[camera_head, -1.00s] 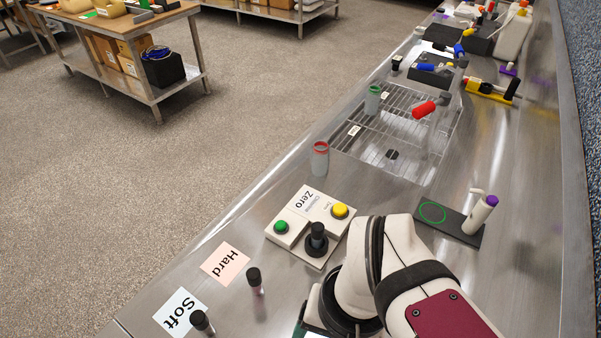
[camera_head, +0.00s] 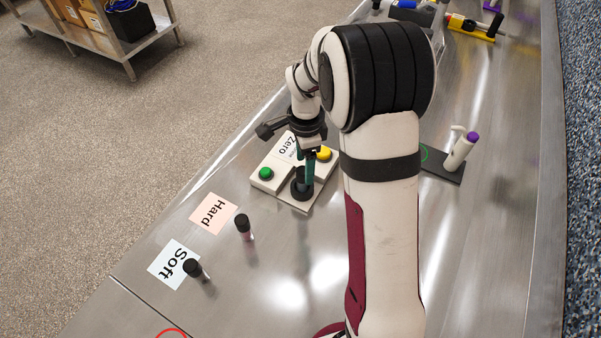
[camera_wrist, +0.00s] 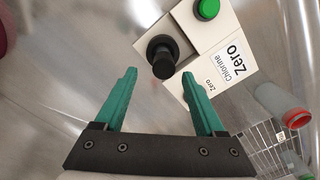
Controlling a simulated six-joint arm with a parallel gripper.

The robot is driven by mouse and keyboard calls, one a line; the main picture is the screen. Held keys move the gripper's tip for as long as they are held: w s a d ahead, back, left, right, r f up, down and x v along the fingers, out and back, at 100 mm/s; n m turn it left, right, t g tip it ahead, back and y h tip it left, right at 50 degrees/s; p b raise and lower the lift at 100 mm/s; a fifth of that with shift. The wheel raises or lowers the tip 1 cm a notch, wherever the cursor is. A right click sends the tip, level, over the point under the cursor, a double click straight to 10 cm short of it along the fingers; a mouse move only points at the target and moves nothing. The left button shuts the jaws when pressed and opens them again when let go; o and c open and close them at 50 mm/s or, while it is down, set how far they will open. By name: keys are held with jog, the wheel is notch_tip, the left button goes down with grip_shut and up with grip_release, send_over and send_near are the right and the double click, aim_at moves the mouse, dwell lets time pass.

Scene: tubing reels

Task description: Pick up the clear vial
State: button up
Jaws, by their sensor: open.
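My gripper (camera_head: 307,170) is open, its green fingers pointing down over the tester block with the "Zero" label (camera_head: 287,147). In the wrist view, a black-capped vial (camera_wrist: 163,66) stands in the block's round black socket, just ahead of and roughly between the open fingertips (camera_wrist: 159,77). Its body is hidden in the socket, so I cannot tell whether its contents are clear. A black-capped vial with a clear-looking body (camera_head: 196,270) stands by the "Soft" card. Another black-capped vial with a pinkish body (camera_head: 244,228) stands by the "Hard" card.
The block has a green button (camera_head: 265,174) and a yellow button (camera_head: 323,153) close to the gripper. A black stand with a white, purple-capped tube (camera_head: 460,151) is at right. A wire rack (camera_wrist: 268,145) and grey red-rimmed bottle (camera_wrist: 287,104) show in the wrist view.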

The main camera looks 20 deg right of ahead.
aim_at(303, 176)
jog(key=f, duration=0.5)
jog(key=shift+w+a+f, duration=0.1)
jog(key=shift+w+f, duration=0.15)
jog(key=shift+f, duration=0.1)
grip_shut()
